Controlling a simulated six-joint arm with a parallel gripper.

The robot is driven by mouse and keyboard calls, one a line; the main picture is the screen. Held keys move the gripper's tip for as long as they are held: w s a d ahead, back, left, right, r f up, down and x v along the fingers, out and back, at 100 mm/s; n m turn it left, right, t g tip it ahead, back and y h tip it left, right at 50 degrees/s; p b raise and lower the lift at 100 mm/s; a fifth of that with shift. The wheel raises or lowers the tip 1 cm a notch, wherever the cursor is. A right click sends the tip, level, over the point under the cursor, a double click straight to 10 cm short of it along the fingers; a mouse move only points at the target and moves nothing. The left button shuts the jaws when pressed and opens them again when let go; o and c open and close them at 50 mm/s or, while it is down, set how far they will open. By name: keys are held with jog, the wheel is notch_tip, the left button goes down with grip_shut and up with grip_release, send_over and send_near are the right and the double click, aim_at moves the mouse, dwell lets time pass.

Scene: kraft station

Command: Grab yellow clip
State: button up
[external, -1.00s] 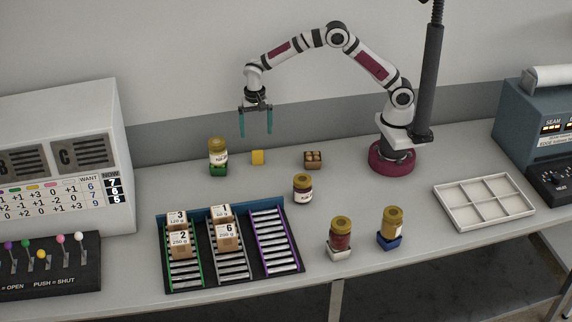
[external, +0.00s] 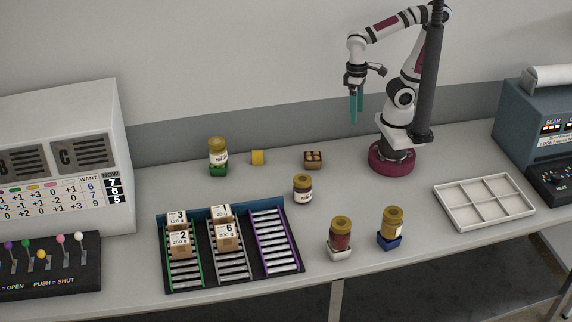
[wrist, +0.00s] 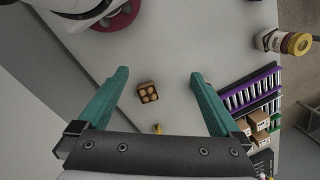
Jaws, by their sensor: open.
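A small yellow block-like piece, which looks like the yellow clip (external: 257,157), rests on the bench right of a jar on a green stand. In the wrist view a bit of yellow (wrist: 157,128) shows just above my gripper's dark palm edge; most of it is hidden there. My gripper (external: 355,121) has teal fingers pointing down, high above the bench and well to the right of the yellow piece, near my base. In the wrist view my gripper (wrist: 159,73) has its fingers wide apart with nothing between them.
A small brown box (external: 313,160) of round items lies right of the yellow piece. The green-stand jar (external: 218,155) is left of it.

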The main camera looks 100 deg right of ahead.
jog(key=s, duration=0.1)
jog(key=s+f+n, duration=0.1)
jog(key=s, duration=0.1)
jog(key=shift+s+a+f, duration=0.2)
jog(key=shift+a+f, duration=0.1)
jog(key=shift+a, duration=0.05)
jog(key=shift+c, duration=1)
